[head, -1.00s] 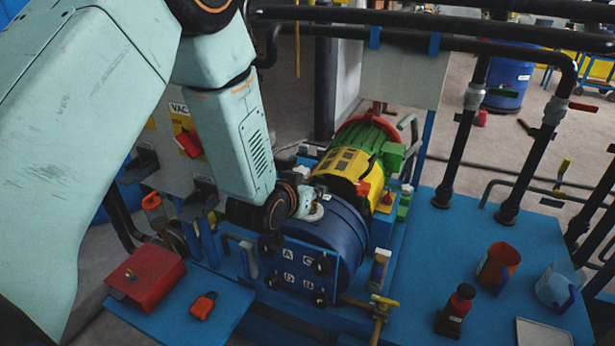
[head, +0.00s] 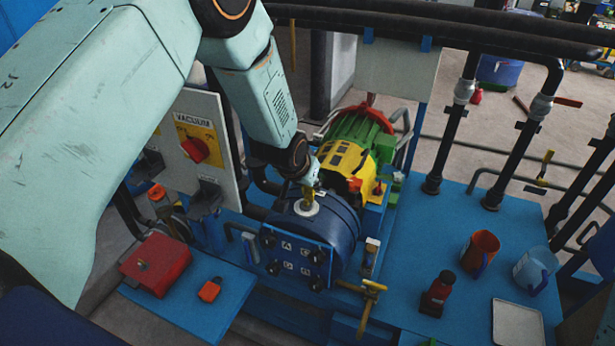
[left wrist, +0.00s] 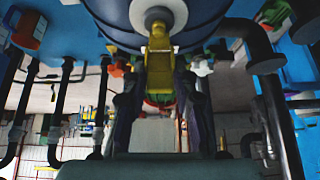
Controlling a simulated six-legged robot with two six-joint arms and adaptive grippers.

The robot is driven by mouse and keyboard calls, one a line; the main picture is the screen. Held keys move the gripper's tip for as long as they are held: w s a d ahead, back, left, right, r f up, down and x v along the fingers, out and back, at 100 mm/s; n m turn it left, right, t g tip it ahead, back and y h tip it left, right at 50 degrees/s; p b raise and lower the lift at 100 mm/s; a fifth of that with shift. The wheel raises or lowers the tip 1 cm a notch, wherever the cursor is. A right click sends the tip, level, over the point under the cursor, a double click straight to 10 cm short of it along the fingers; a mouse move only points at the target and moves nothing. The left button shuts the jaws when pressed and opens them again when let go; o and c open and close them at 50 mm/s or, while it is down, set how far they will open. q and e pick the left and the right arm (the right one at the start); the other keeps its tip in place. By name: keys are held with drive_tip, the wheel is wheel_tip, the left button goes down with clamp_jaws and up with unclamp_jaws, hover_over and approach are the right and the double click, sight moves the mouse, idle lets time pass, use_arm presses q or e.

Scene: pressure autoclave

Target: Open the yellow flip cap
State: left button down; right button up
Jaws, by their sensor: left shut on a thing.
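The yellow flip cap (head: 309,195) is a small piece above a pale round collar (head: 306,208) on top of the dark blue drum (head: 335,222). It appears to stand up from the collar, partly hidden by my gripper. My left gripper (head: 308,182) reaches down from the upper left and is shut on the cap. Its dark fingers also show in the left wrist view (left wrist: 160,85). My right gripper is not in view.
A yellow and green motor (head: 348,150) stands close behind the drum. A VACUUM panel (head: 200,140) is at the left. A red box (head: 155,265) lies at front left.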

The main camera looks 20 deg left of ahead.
use_arm(q)
drive_tip(key=shift+w+r+g+p, duration=0.4)
drive_tip(key=shift+g+p, duration=0.5)
drive_tip(key=shift+p, duration=2)
drive_tip(key=shift+w+f, duration=0.2)
drive_tip(key=shift+w+f+g, duration=0.1)
drive_tip(key=shift+f+g, duration=0.05)
drive_tip(key=shift+g, duration=0.35)
drive_tip(key=shift+w+d+f+g+b, duration=0.1)
drive_tip(key=shift+w+f+g+b, duration=0.15)
drive_tip(key=shift+g+b, duration=0.3)
drive_tip(key=g+b, duration=0.1)
drive_tip(key=b, duration=0.3)
drive_tip(key=w+g+b, duration=0.1)
drive_tip(key=g+b, duration=0.1)
drive_tip(key=b, duration=0.3)
drive_tip(key=shift+w+f+g, duration=0.1)
drive_tip(key=shift+f+g, duration=0.15)
drive_tip(key=shift+f, duration=0.1)
drive_tip(key=shift+r+g+b, duration=0.1)
drive_tip(key=shift+g+b, duration=0.2)
drive_tip(key=shift+b, duration=0.65)
drive_tip(key=shift+r, duration=0.1)
